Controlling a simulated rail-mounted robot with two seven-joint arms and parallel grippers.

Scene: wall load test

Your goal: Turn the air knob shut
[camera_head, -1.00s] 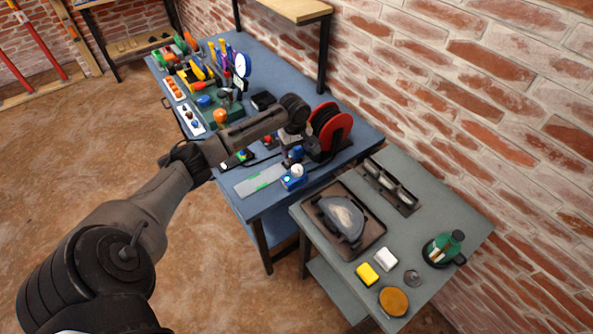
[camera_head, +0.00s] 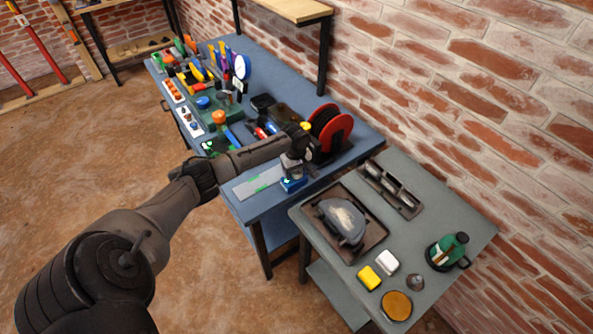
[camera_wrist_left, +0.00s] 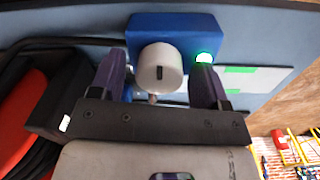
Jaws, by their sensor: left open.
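The air knob (camera_wrist_left: 160,70) is a pale grey round knob with a dark mark on its face. It sits on a blue box (camera_wrist_left: 176,28) with a lit green lamp (camera_wrist_left: 205,57) at its right. In the head view the blue box (camera_head: 293,185) is at the front edge of the blue bench, and the knob is hidden by my gripper. My left gripper (camera_wrist_left: 157,76) is open, one dark finger on each side of the knob, with visible gaps. It also shows in the head view (camera_head: 294,167), above the box. My right gripper is out of view.
A red and black reel (camera_head: 330,130) stands close behind my left gripper. A grey plate with green marks (camera_head: 258,180) lies beside the box. Tools crowd the bench's far end. A grey side table (camera_head: 330,260) holds a tray, sponges and a green bottle.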

